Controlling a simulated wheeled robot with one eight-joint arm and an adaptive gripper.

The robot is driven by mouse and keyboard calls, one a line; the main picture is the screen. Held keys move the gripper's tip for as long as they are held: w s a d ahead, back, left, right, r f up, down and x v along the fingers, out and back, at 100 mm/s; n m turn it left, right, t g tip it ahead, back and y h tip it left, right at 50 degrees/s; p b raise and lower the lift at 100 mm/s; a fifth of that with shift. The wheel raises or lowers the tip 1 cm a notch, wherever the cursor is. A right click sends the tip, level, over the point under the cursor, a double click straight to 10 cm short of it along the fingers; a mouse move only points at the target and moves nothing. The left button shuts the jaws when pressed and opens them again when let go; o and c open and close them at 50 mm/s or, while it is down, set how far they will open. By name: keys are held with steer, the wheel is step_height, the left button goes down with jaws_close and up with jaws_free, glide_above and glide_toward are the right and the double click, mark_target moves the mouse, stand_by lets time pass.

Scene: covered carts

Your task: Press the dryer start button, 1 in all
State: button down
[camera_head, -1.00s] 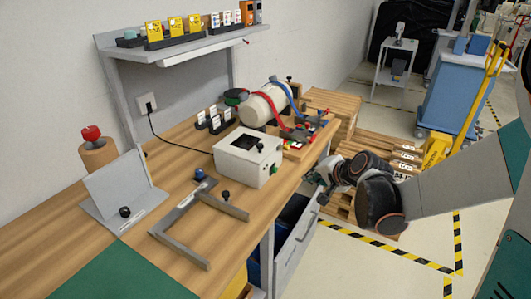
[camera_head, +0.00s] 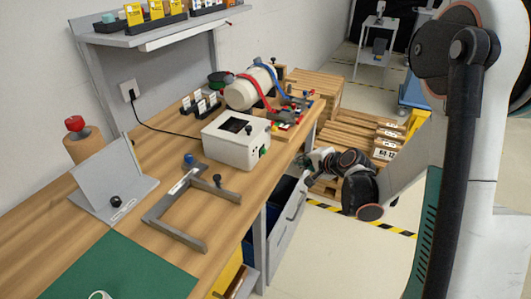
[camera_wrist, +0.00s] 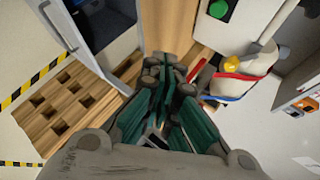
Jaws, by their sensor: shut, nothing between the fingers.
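The dryer appears to be the white box (camera_head: 236,141) with a dark window on top, standing on the wooden bench. Its green button (camera_head: 263,152) is on the front face, and a black knob is beside it. In the wrist view, the green button (camera_wrist: 219,9) shows at the top edge on the white face (camera_wrist: 245,22). My gripper (camera_head: 308,159) is in front of the bench edge, to the right of the box and apart from it. In the wrist view, my gripper (camera_wrist: 167,62) is shut and empty, below and left of the button.
An open drawer (camera_head: 288,215) juts out below the bench edge. Wooden pallets (camera_head: 365,135) are on the floor behind my arm.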

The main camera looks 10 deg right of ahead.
steer(key=w+a, duration=0.2)
steer(key=a, duration=0.1)
steer(key=w+a, duration=0.1)
steer(key=a, duration=0.1)
steer(key=shift+w+a+p, duration=0.2)
steer(key=shift+w+p, duration=0.2)
steer(key=shift+w+a, duration=0.65)
steer(key=shift+a, duration=0.15)
steer(key=shift+a, duration=0.1)
stand_by(0.6)
steer(key=shift+w+a, duration=0.25)
steer(key=shift+w+a+b, duration=0.3)
steer(key=shift+a+b, duration=0.05)
steer(key=shift+a, duration=0.1)
stand_by(0.9)
steer(key=shift+s+d, duration=0.1)
steer(key=shift+d, duration=0.05)
steer(key=shift+s+d, duration=0.45)
steer(key=shift+d, duration=0.15)
steer(key=shift+d, duration=0.1)
steer(key=shift+s+d+b, duration=0.3)
steer(key=shift+s+d, duration=0.45)
steer(key=shift+d, duration=0.25)
steer(key=shift+s+d+b, duration=0.25)
steer(key=shift+s+d, duration=0.5)
steer(key=shift+d, duration=0.2)
